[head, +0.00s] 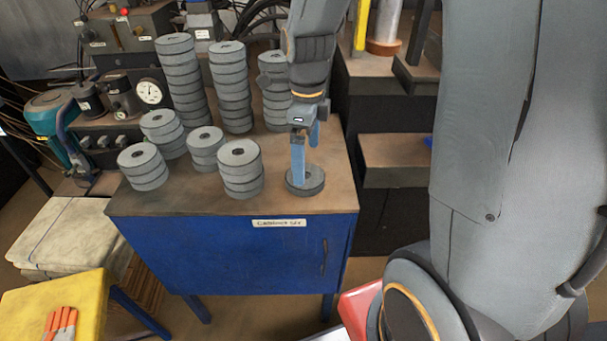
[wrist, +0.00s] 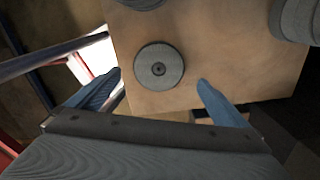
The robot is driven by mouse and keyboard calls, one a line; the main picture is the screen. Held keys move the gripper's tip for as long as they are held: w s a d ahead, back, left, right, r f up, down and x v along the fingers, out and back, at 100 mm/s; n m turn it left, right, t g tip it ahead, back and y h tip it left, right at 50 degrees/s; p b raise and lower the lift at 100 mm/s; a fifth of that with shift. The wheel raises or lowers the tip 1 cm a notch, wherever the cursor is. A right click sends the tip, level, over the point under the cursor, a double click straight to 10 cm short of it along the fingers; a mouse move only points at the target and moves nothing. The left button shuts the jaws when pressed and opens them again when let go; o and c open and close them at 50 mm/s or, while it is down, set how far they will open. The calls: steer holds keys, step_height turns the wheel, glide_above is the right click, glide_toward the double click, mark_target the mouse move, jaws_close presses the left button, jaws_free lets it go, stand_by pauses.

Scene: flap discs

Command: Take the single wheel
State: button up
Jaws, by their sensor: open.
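The single wheel (head: 312,185) is a flat grey disc with a small centre hole. It lies alone on the brown top of the blue cabinet (head: 245,245), near the front right corner. In the wrist view the single wheel (wrist: 158,66) shows whole, between and just beyond the blue fingertips. My gripper (head: 306,165) is open and empty, pointing down at the wheel. One finger overlaps the wheel in the head view; I cannot tell whether it touches. In the wrist view my gripper (wrist: 159,77) has a finger on each side of the disc.
Short disc stacks (head: 240,168) stand left of the wheel, with tall stacks (head: 231,88) behind. Gauges and machinery (head: 148,92) fill the back left. A yellow stool (head: 50,305) with orange gloves stands front left. Bare cabinet top lies around the wheel.

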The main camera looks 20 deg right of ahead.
mark_target(314, 183)
steer(key=shift+a+f+p, duration=0.15)
steer(key=shift+f+p, duration=0.25)
steer(key=shift+f, duration=1.15)
steer(key=shift+a+f+p, duration=0.15)
steer(key=shift+f+p, duration=0.25)
steer(key=shift+f, duration=1.1)
steer(key=c, duration=1.5)
steer(key=shift+c, duration=0.2)
